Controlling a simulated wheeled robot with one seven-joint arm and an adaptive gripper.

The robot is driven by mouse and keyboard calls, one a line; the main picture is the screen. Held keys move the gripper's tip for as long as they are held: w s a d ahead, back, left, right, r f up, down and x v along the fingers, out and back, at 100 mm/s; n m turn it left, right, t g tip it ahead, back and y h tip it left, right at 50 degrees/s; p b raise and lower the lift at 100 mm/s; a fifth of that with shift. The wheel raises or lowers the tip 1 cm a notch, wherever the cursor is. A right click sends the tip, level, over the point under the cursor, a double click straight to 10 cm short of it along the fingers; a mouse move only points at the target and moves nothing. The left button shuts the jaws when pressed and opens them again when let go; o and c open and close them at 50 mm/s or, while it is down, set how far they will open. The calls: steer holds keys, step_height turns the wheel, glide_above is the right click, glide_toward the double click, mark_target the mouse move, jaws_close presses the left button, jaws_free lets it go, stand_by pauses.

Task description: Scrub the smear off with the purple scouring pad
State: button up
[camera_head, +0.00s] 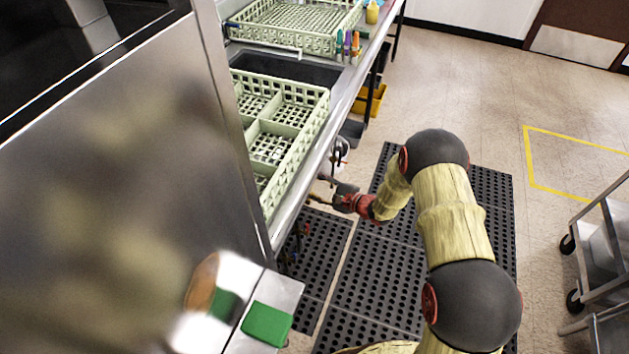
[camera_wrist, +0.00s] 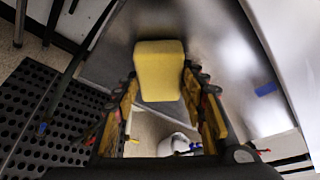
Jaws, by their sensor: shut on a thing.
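My gripper (camera_wrist: 160,95) is shut on a yellow block-shaped sponge (camera_wrist: 160,68), which sits between the fingertips in the wrist view. In the head view my gripper (camera_head: 328,197) hangs beside the front edge of the steel counter, low over the black mats; what it holds is too small to make out there. I see no purple scouring pad in either view. I cannot pick out a smear for certain. A small blue patch (camera_wrist: 266,89) shows on the shiny steel surface in the wrist view; I cannot tell what it is.
A pale green dish rack (camera_head: 318,105) stands on the counter (camera_head: 348,88), with another behind it. A green pad (camera_head: 267,324) lies on steel at the front. A large steel panel (camera_head: 120,180) blocks the left. A cart (camera_head: 605,245) stands right. Floor beyond the mats is open.

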steer(key=w+d+r+b, duration=0.1)
steer(key=w+d+b, duration=0.2)
steer(key=w, duration=0.7)
steer(key=shift+w+d+r, duration=0.3)
steer(key=shift+r, duration=0.05)
stand_by(1.2)
steer(key=s+d, duration=0.2)
steer(key=d, duration=0.3)
steer(key=shift+d, duration=0.35)
steer(key=shift+f, duration=0.1)
stand_by(0.3)
steer(key=shift+s+d, duration=0.3)
steer(key=shift+d, duration=0.4)
steer(key=shift+s+d, duration=0.3)
steer(key=shift+d, duration=0.4)
